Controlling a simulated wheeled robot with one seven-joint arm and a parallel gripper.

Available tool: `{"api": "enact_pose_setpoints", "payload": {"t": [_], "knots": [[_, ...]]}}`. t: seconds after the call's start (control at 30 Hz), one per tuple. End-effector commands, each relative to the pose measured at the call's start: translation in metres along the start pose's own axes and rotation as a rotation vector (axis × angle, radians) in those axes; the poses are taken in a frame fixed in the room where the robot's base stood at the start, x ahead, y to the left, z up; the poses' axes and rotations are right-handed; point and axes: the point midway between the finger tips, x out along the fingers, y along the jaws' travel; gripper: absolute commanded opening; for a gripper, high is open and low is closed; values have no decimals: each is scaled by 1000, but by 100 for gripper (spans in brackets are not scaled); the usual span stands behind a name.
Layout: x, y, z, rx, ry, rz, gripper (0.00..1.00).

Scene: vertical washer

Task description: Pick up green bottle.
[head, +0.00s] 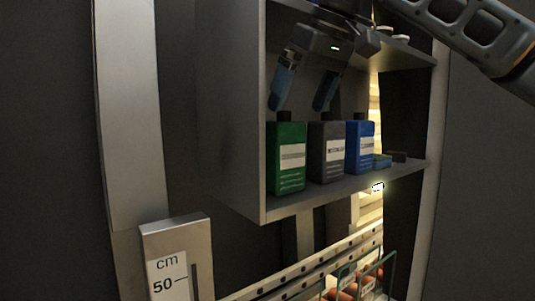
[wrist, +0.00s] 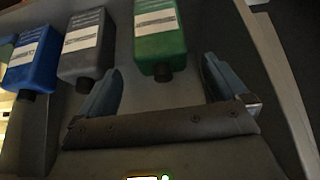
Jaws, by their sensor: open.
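The green bottle (head: 286,158) stands upright at the left end of the shelf in the head view, with a white label and a dark cap. It also shows in the wrist view (wrist: 159,40), ahead of my gripper and roughly between the lines of the two fingers. My gripper (head: 298,100) is open and empty, with its blue-grey fingers pointing down just above the bottle caps. In the wrist view my gripper (wrist: 162,80) has its fingers spread on either side of the green bottle's cap end. Whether a finger touches the bottle cannot be told.
A grey bottle (head: 326,152) stands close to the right of the green one, and a blue bottle (head: 360,147) is right of that. The shelf (head: 350,183) has a side wall (head: 232,110) on the left. Small blocks (head: 382,161) lie at the right end.

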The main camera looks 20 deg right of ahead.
Motion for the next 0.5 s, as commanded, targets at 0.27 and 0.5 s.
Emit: {"api": "enact_pose_setpoints", "payload": {"t": [0.27, 0.5], "knots": [[14, 1, 0, 1, -3, 3, 100], [38, 1, -2, 0, -4, 4, 100]]}}
